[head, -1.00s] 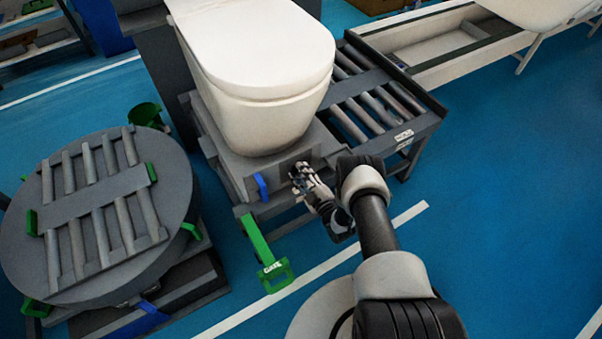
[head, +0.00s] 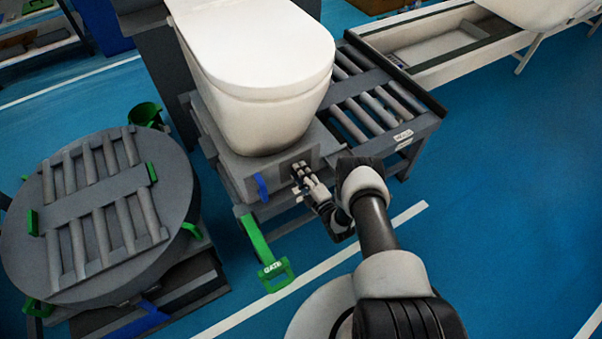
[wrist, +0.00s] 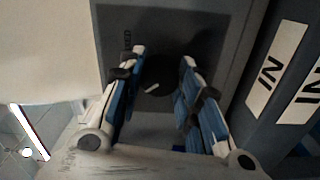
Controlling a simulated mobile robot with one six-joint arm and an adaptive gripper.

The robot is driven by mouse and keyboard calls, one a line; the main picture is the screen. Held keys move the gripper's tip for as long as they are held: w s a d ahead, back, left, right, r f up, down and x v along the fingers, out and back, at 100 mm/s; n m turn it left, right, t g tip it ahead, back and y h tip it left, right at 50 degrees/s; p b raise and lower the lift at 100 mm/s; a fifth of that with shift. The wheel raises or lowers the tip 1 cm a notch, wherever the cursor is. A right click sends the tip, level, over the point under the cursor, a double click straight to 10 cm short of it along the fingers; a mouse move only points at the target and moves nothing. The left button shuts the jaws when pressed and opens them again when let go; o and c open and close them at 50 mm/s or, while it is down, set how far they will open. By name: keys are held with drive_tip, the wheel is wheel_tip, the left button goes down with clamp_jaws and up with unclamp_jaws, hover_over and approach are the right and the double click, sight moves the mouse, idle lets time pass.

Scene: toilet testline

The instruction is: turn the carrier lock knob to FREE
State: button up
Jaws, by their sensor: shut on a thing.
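The carrier lock knob (wrist: 158,76) is a dark round knob with a short white pointer mark, on a dark plate (wrist: 205,30) on the carrier's front face. The pointer lies slanted in the wrist view. In the head view my gripper (head: 300,172) is at the front of the grey carrier (head: 236,172), and hides the knob.
A white toilet (head: 265,110) stands on the carrier. A blue lever (head: 262,187) and a green GATE handle (head: 272,270) are left of my gripper. A roller conveyor (head: 375,105) is behind right; a round roller turntable (head: 100,215) is left. Blue floor at right is clear.

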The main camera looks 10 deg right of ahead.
drive_tip(key=shift+f, duration=0.1)
drive_tip(key=o, duration=1)
drive_tip(key=shift+o, duration=0.2)
drive_tip(key=v, duration=1.2)
